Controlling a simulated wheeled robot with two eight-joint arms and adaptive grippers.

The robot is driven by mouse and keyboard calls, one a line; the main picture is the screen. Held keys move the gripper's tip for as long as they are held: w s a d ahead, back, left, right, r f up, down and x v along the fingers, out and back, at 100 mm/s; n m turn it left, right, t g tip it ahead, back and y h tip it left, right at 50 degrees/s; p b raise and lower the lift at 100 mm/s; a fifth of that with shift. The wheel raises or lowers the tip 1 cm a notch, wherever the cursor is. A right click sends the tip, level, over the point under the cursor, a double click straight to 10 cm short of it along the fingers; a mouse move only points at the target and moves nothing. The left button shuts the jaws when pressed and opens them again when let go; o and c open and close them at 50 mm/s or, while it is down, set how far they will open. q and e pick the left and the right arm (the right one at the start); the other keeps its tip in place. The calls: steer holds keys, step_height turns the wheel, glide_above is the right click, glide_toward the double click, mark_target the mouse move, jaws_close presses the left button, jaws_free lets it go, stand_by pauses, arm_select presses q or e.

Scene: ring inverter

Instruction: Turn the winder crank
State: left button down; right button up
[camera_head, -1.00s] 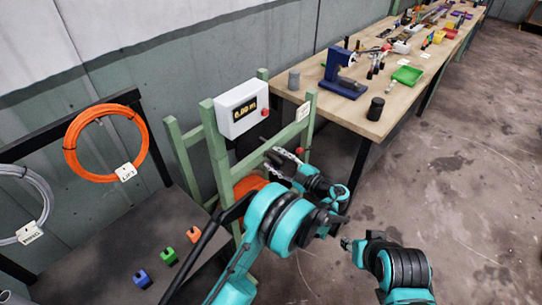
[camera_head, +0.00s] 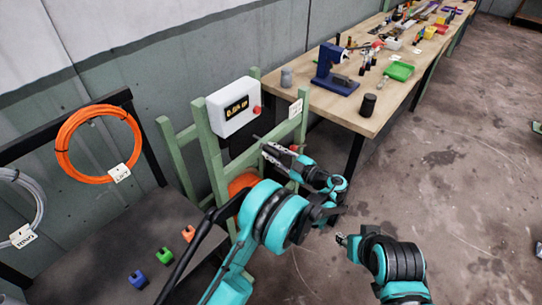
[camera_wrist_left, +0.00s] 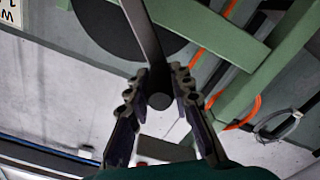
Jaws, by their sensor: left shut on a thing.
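The winder is a green frame (camera_head: 213,150) with a white display box (camera_head: 233,107) and an orange coil (camera_head: 242,182) low on it. My left gripper (camera_head: 270,150) is in front of the frame, below the box. In the left wrist view, the left gripper's fingers (camera_wrist_left: 160,88) are shut on the dark round crank handle (camera_wrist_left: 160,101). The flat grey crank arm (camera_wrist_left: 145,35) runs up from it across a black disc (camera_wrist_left: 118,28). In the head view the crank is mostly hidden by my gripper. My right gripper (camera_head: 342,239) is away from the winder, its jaws too small to judge.
A wooden bench (camera_head: 318,105) with a blue device (camera_head: 337,72), a black cylinder (camera_head: 368,104) and a green tray (camera_head: 398,71) stands behind right. An orange coil (camera_head: 68,165) hangs at left above a dark table (camera_head: 110,235) with small coloured blocks.

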arm_select(q)
steer(key=shift+w+d+r+m, duration=0.5)
steer(key=shift+w+r+m, duration=0.2)
steer(key=shift+m, duration=0.15)
steer(key=shift+w+d+r+m, duration=0.45)
steer(key=shift+w+r+m, duration=0.15)
steer(key=shift+m, duration=0.25)
steer(key=shift+w, duration=0.1)
steer(key=c, duration=1.3)
jaws_free()
steer(key=shift+w+f, duration=0.1)
steer(key=shift+f, duration=0.05)
steer(key=shift+d, duration=0.1)
steer(key=v, duration=0.7)
steer(key=shift+d, duration=0.1)
